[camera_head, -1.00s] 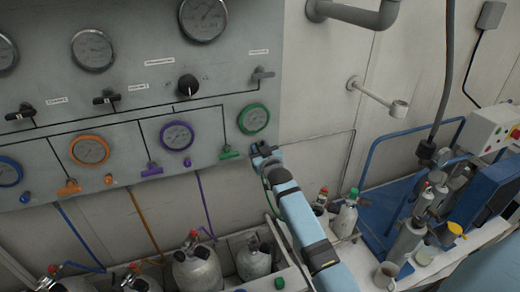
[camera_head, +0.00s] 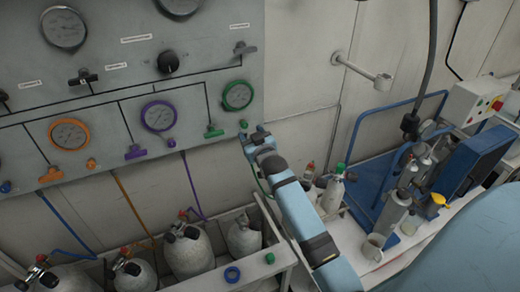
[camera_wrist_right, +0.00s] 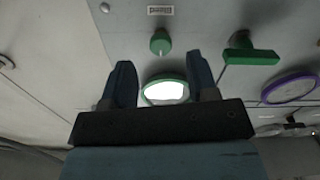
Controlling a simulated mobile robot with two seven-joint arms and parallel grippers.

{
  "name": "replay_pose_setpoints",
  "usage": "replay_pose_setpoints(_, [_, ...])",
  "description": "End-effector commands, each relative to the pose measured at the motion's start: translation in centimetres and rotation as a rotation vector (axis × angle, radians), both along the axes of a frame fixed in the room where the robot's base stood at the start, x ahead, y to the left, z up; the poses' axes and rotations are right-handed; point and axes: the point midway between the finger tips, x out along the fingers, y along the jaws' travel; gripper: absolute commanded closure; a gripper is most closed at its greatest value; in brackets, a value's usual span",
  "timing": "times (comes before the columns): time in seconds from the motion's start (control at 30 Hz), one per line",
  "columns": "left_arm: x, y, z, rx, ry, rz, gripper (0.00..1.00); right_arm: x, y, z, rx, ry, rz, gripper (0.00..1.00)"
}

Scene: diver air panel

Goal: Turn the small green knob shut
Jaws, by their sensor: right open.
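The small green knob (camera_head: 243,124) sits low at the right edge of the grey panel, below the green-rimmed gauge (camera_head: 238,95). In the right wrist view the knob (camera_wrist_right: 160,42) shows as a round green cap on a short stem, ahead of the fingertips and roughly centred between them. My right gripper (camera_head: 256,133) is just right of and below the knob in the head view. Its two dark fingers (camera_wrist_right: 162,78) are apart, with nothing held between them. My left gripper is not in view.
A green T-handle (camera_head: 214,131) is left of the knob, with a purple gauge (camera_head: 158,116) and purple handle (camera_head: 135,152) further left. Gas cylinders (camera_head: 188,250) stand in a rack below. A workbench with bottles and a blue rig (camera_head: 470,165) is at right.

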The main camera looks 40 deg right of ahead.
Motion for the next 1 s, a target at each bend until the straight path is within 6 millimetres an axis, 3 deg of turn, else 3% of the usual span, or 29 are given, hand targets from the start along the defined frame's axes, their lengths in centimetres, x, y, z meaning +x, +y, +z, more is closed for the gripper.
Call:
replay_pose_setpoints(0.2, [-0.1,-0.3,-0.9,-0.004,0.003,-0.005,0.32,-4.9,1.2,-0.3,0.001,0.002,0.0,0.46])
replay_pose_setpoints(0.4, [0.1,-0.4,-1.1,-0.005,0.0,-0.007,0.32,-7.6,1.8,-0.1,0.0,0.0,0.0,0.46])
replay_pose_setpoints(1.0, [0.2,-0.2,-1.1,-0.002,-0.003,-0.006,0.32,-8.3,2.0,0.0,0.001,0.0,0.0,0.46])
